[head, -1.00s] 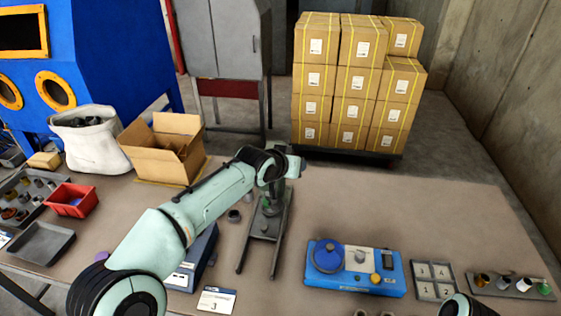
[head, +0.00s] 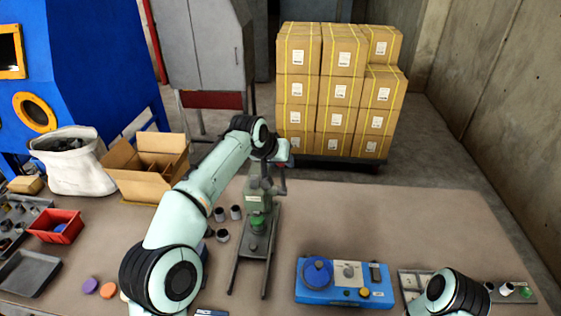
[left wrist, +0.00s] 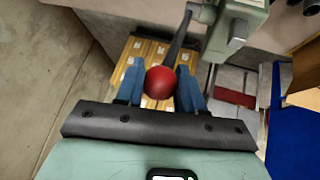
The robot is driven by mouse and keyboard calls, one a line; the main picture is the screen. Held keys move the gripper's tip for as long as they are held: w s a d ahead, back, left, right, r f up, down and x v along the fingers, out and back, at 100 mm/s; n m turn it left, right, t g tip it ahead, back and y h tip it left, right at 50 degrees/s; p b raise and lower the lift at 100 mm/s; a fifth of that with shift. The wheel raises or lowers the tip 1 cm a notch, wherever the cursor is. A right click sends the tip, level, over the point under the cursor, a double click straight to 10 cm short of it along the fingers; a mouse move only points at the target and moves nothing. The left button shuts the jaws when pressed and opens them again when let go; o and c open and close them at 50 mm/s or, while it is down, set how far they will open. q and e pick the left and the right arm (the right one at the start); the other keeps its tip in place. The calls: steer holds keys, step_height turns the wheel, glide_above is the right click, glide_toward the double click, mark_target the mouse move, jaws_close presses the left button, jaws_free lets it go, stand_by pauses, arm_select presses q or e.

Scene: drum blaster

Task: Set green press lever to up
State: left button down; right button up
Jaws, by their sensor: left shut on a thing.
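The green press (head: 257,197) stands on a dark two-legged base on the table, right of my left arm. Its dark lever (head: 281,183) runs upward from the press's right side to my left gripper (head: 284,158). In the left wrist view, the lever's rod (left wrist: 180,40) ends in a red ball knob (left wrist: 160,82). The blue fingers of my left gripper (left wrist: 161,88) are shut around this knob. The press's green body (left wrist: 237,25) shows at the top of that view. My right forearm shows at the bottom right of the head view; its gripper is out of view.
A blue device (head: 343,284) sits on the table right of the press. Several small dark cups (head: 222,235) stand left of the press. An open carton (head: 147,172) and a red bin (head: 57,227) lie farther left. Stacked boxes (head: 335,95) stand behind the table.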

arm_select(q)
steer(key=shift+w+r, duration=0.1)
steer(key=shift+r, duration=0.15)
steer(key=c, duration=0.9)
jaws_free()
steer(key=shift+o, duration=0.8)
steer(key=shift+w, duration=0.1)
steer(key=shift+f, duration=0.15)
steer(key=v, duration=1.3)
steer(key=shift+r, duration=0.2)
